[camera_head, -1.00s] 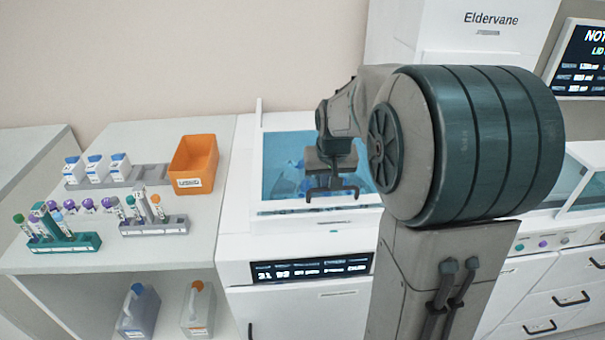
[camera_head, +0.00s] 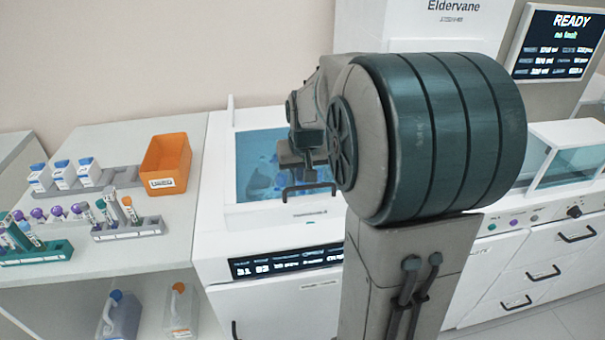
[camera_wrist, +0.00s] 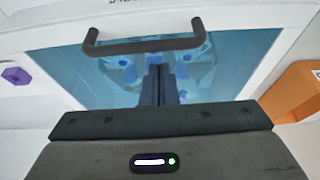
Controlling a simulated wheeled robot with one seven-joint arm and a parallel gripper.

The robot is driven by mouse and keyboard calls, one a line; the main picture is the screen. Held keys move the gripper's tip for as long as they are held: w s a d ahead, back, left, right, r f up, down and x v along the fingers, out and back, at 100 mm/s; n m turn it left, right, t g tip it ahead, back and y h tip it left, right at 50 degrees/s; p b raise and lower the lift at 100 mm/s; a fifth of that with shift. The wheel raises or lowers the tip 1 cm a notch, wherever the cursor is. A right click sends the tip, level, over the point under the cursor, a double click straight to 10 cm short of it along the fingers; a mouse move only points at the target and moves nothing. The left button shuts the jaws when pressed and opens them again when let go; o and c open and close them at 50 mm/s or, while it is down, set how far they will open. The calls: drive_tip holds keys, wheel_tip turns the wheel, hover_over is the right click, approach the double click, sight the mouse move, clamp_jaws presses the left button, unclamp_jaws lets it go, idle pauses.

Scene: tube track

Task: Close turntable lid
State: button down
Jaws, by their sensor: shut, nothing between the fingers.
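The turntable lid (camera_head: 258,172) is a blue see-through window in a white frame on top of the white analyzer. It lies down flat over the well, with blurred blue shapes beneath it. Its dark bar handle (camera_head: 309,189) is near the front edge, and it also shows in the wrist view (camera_wrist: 145,46). My gripper (camera_wrist: 160,72) is shut and empty above the window, its fingertips close to the handle. I cannot tell whether they touch it. In the head view my arm hides the lid's right part.
A wall screen (camera_head: 557,45) reads "READY" and "no fault". An orange bin (camera_head: 166,165), a teal tube rack (camera_head: 40,254) and a grey tube rack (camera_head: 128,230) stand on the left bench. A second instrument with a glass cover (camera_head: 565,155) is at the right.

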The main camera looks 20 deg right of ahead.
drive_tip(key=w+r, duration=0.2)
drive_tip(key=shift+w+d, duration=0.3)
drive_tip(key=shift+d, duration=0.1)
drive_tip(key=s+d+v, duration=0.1)
drive_tip(key=v, duration=0.8)
drive_tip(key=s+a+f+n, duration=0.1)
drive_tip(key=s+a+f, duration=0.4)
drive_tip(key=s, duration=0.4)
drive_tip(key=s+a+f+n+y, duration=0.1)
drive_tip(key=s+a+f, duration=0.4)
drive_tip(key=s, duration=0.4)
drive_tip(key=shift+a+f+n+g, duration=0.3)
drive_tip(key=shift+a+g, duration=0.1)
drive_tip(key=shift+a, duration=0.45)
